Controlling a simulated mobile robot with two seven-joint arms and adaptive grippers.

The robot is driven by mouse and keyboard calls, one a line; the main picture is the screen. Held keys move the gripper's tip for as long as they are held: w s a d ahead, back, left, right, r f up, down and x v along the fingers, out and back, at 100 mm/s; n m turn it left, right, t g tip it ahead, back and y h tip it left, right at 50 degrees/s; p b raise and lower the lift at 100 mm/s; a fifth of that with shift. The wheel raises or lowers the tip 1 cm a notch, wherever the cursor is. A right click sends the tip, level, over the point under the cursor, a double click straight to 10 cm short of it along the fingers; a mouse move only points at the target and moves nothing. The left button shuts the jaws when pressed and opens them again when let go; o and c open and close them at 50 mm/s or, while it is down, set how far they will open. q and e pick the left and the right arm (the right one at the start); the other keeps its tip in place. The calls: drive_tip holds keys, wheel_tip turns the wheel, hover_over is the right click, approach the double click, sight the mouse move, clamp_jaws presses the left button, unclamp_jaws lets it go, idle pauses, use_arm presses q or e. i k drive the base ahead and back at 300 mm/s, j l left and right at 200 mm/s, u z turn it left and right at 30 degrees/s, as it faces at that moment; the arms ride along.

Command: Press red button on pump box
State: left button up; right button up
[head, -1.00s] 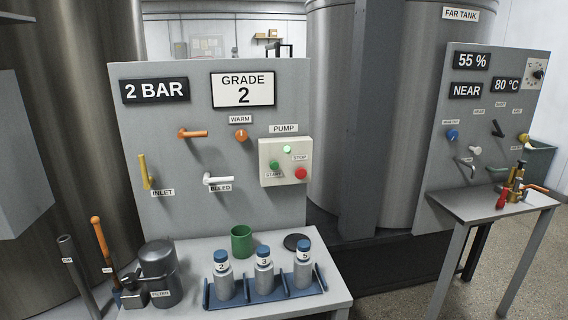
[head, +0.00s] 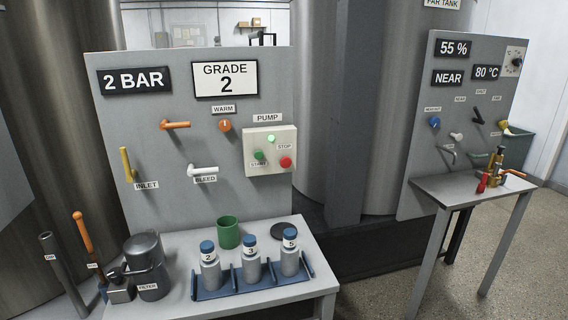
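The pump box (head: 270,150) is a pale box on the grey panel, under a PUMP label. Its red button (head: 286,162) sits at the lower right, below the STOP label. A green button (head: 258,155) is at its left by the START label, and a lit green lamp (head: 271,139) is at the top. Nothing covers the box. Neither of my grippers shows in the head view.
A table (head: 325,277) below the panel holds a blue rack (head: 236,290) with bottles, a green cup (head: 228,232) and a filter canister (head: 147,262). A second table (head: 440,187) with a brass fitting (head: 496,170) stands at right, with floor between.

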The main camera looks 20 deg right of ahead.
sight(285, 162)
drive_tip(key=i+l, duration=0.25)
drive_tip(key=l, duration=0.15)
drive_tip(key=i+l, duration=0.3)
drive_tip(key=i+l+z, duration=0.1)
drive_tip(key=i+l, duration=0.15)
drive_tip(key=l, duration=0.25)
